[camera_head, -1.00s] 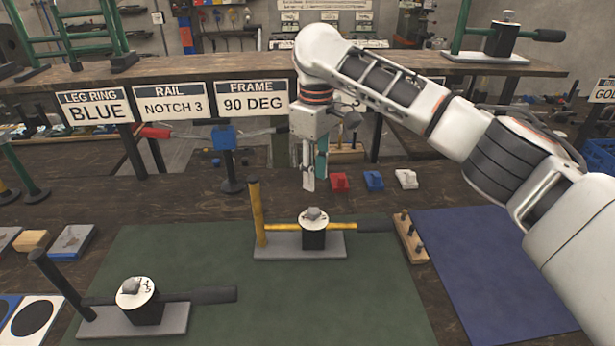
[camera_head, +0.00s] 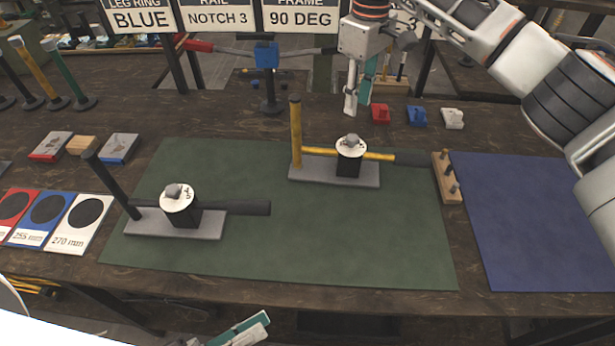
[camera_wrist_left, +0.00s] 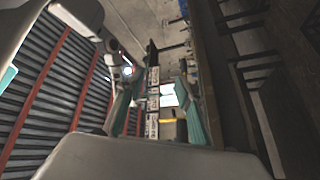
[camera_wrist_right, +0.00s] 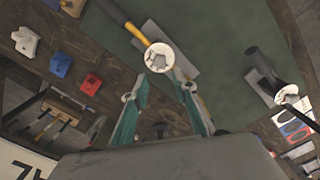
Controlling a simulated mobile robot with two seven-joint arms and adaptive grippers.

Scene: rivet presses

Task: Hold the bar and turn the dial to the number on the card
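A black fixture (camera_head: 178,222) stands at the left of the green mat on a grey plate, with an upright post, a horizontal bar (camera_head: 245,208) and a white-faced dial (camera_head: 180,198). A similar fixture with a yellow post and yellow bar (camera_head: 375,155) stands further back; its dial (camera_head: 351,146) has a grey knob. Cards along the back read BLUE, NOTCH 3 (camera_head: 217,18) and 90 DEG (camera_head: 300,17). My right gripper (camera_head: 358,98) is open and empty above the table behind the yellow fixture. My left gripper (camera_head: 242,330) is at the bottom edge, below the table front; its fingers are apart in its wrist view (camera_wrist_left: 165,112).
Red (camera_head: 381,114), blue (camera_head: 417,117) and white (camera_head: 453,118) blocks lie right of my right gripper. A wooden peg block (camera_head: 447,178) is between the green mat (camera_head: 330,240) and the blue mat (camera_head: 535,225). Size cards (camera_head: 78,222) lie at the left.

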